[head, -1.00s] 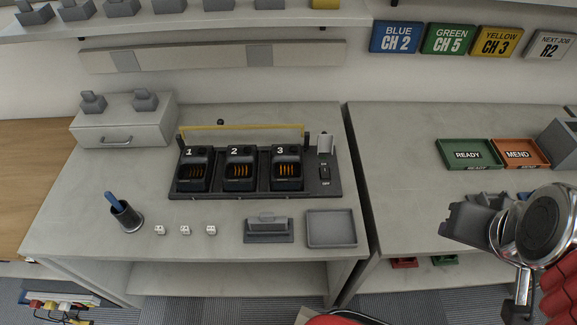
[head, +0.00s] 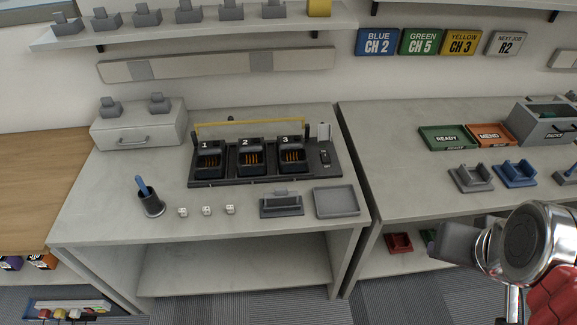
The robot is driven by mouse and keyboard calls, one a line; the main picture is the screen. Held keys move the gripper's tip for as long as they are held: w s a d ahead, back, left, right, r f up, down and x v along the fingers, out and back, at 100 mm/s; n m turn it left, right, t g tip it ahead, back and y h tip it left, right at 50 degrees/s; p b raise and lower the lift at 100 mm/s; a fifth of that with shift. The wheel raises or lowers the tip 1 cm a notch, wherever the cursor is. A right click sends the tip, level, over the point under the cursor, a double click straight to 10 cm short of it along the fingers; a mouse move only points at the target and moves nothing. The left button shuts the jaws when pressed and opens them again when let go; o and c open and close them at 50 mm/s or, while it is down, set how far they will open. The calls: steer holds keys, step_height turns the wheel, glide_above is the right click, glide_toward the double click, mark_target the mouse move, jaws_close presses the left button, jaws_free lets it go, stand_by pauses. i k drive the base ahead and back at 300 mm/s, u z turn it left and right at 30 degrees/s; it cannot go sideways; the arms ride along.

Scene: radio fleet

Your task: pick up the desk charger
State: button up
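A black three-bay charger (head: 264,160), its bays numbered 1, 2 and 3, stands on the left desk. The bays look empty of radios, with orange marks inside. On the right desk stand a grey cradle (head: 471,179) and a blue cradle (head: 515,174). I cannot tell which of these is the desk charger. My gripper (head: 452,243) shows at the lower right as a grey block ahead of my chrome wrist. In the picture it is below the cradles and touches none of them. Its fingertips are not clear enough to tell open from shut.
On the left desk are a pen cup (head: 151,204), several small white cubes, a grey holder (head: 281,204) and an empty grey tray (head: 336,202). READY (head: 446,139) and MEND (head: 490,135) trays and a grey bin (head: 545,125) are on the right desk. A gap separates the desks.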

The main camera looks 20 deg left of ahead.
mark_target(293, 159)
steer(key=k, duration=1.2)
steer(key=u, duration=1.35)
steer(key=i, duration=1.65)
steer(key=u, duration=0.05)
